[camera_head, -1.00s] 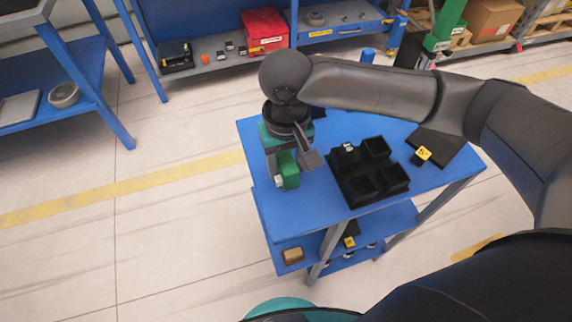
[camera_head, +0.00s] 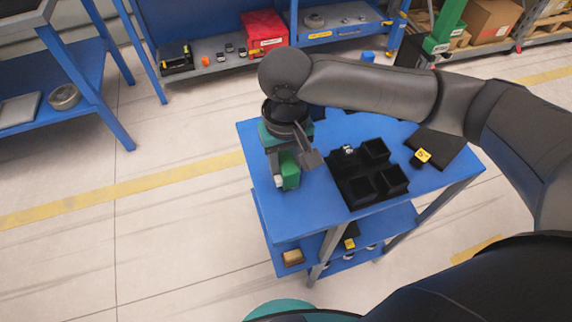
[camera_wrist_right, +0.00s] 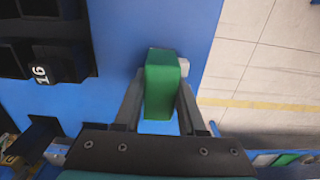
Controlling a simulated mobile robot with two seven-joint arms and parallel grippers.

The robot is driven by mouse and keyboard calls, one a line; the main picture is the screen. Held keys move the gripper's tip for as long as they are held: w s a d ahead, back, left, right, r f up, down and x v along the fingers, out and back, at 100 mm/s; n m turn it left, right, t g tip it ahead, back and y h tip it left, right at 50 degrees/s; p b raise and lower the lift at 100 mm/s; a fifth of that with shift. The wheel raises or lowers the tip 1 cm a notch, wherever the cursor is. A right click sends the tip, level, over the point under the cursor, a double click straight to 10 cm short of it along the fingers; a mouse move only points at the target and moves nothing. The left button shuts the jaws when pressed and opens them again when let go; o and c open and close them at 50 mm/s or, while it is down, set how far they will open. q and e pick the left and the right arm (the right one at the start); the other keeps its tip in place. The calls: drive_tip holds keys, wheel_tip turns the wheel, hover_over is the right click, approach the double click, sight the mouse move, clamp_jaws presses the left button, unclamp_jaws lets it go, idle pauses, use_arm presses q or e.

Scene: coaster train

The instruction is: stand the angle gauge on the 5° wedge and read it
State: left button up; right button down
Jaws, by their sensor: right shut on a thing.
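My right gripper (camera_head: 288,160) is shut on a green block-shaped thing (camera_head: 291,174), which I take to be the angle gauge. It shows between the two fingers in the right wrist view (camera_wrist_right: 162,85), its face blank from here. A small whitish piece (camera_wrist_right: 183,66) shows at its side. The gripper is over the left part of the blue table; whether the green block touches the top I cannot tell. The dark 5° wedge (camera_head: 443,147) lies at the table's right, with a yellow 5° tag (camera_head: 423,155) at its near left edge. My left gripper is not in view.
A black compartment tray (camera_head: 362,188) stands between my right gripper and the wedge. A white-numbered black block (camera_wrist_right: 40,74) shows by it in the wrist view. The blue tabletop (camera_head: 300,213) is clear in front of the gripper. My right arm covers the table's far side.

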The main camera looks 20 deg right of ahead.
sight(286, 159)
wheel_tip(286, 159, up, 19)
drive_tip(key=p, duration=0.6)
drive_tip(key=shift+r, duration=0.15)
